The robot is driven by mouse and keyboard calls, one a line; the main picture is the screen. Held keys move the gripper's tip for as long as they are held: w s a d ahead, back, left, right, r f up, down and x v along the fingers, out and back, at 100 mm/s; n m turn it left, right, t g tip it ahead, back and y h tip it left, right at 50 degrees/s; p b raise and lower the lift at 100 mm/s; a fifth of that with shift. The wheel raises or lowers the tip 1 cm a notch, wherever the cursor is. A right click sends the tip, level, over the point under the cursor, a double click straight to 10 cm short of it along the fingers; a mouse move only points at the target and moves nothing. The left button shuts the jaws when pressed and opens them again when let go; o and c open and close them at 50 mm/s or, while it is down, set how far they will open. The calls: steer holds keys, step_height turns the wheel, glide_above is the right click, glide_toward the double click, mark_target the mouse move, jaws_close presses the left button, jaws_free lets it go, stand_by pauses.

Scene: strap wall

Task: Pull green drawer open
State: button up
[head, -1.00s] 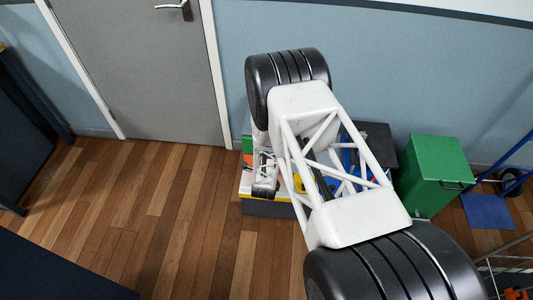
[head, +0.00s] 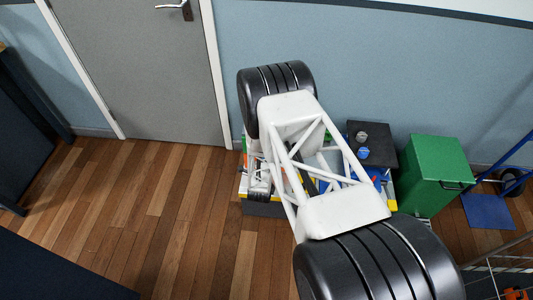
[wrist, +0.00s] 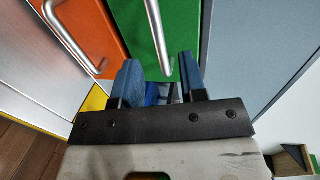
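The green drawer (wrist: 182,25) shows at the top middle of the wrist view, with a silver bar handle (wrist: 158,35) on its front. My gripper (wrist: 161,72) is open, with one blue finger on each side of the handle's near end. The handle appears between the fingers, with a gap to each; I cannot tell how deep it lies between them. In the head view my arm hides most of the drawer unit and my fingers.
An orange drawer (wrist: 98,30) with its own silver handle (wrist: 72,35) is left of the green one. A separate green box (head: 432,165) and a black-topped unit (head: 380,135) carrying small items stand to the right. A grey door (head: 140,70) and bare wooden floor (head: 150,220) are at left.

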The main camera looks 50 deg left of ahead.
steer(key=shift+x, duration=3)
jaws_close()
